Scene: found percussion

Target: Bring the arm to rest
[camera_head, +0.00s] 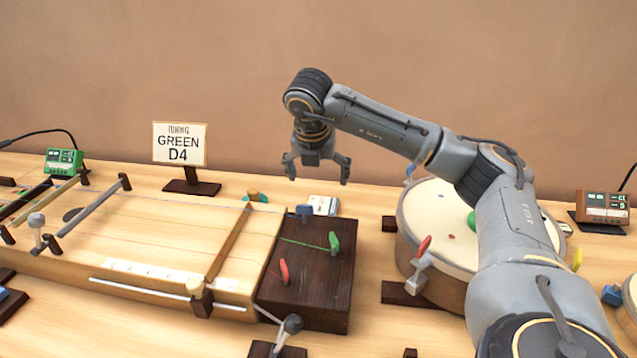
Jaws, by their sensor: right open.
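My right arm comes in from the lower right and reaches up and to the left. Its gripper (316,172) hangs pointing down, with its fingers spread and nothing between them. In the picture it is above the dark peg block (318,295) at the right end of the string board (170,235), in front of the brown wall. The peg block carries a green peg (334,243), a red peg (285,271) and a blue peg (305,210). My left gripper is not in view.
A sign reading "TUNING GREEN D4" (180,144) stands behind the board. A green meter (64,161) is at the far left. A round drum (415,215) stands at the right, partly hidden by my arm. Another meter (603,206) is at the far right.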

